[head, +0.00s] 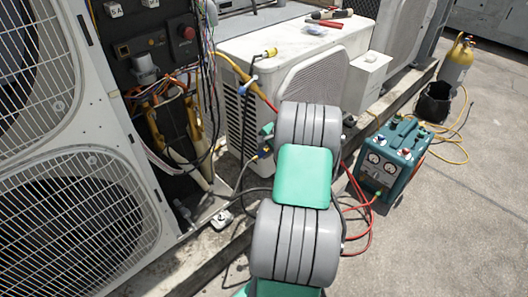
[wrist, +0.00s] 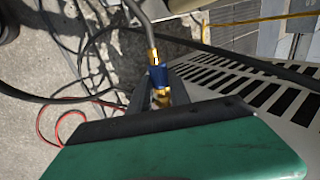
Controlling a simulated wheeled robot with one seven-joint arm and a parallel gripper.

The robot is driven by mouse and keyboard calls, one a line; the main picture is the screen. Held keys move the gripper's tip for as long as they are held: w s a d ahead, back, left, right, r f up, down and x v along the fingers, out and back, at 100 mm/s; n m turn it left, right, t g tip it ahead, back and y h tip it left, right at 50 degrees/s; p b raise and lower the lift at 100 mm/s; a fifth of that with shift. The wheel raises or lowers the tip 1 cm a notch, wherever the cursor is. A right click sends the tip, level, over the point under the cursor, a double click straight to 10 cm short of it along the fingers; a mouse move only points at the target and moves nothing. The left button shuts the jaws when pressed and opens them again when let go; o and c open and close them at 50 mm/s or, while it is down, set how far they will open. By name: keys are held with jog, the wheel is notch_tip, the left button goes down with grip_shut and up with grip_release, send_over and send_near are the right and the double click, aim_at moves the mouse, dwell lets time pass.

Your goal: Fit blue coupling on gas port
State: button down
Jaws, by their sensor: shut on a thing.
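The blue coupling (wrist: 158,76) sits between the dark fingers of my gripper (wrist: 160,92) in the wrist view. It has brass above and below it, and a dark hose runs from its upper end. In the head view a small blue and brass piece (head: 264,152) shows just left of my arm, beside the white condenser. My gripper is shut on the coupling; its fingertips are mostly hidden behind my arm in the head view. I cannot make out the gas port, nor whether the coupling's lower brass end touches anything.
The louvred white condenser (head: 250,130) stands close by. A black hose with a brass end (head: 270,53) and a yellow hose (head: 232,66) hang at its left. An open wiring panel (head: 150,60) is farther left. A teal gauge machine (head: 388,160) stands right, with red hoses (head: 360,225) on the ground.

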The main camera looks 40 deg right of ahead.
jog(key=shift+d, duration=0.5)
dwell(0.4)
jog(key=c, duration=1.1)
grip_release()
jog(key=a+p, duration=0.3)
jog(key=a, duration=0.4)
jog(key=shift+s+a, duration=0.1)
jog(key=shift+a, duration=0.2)
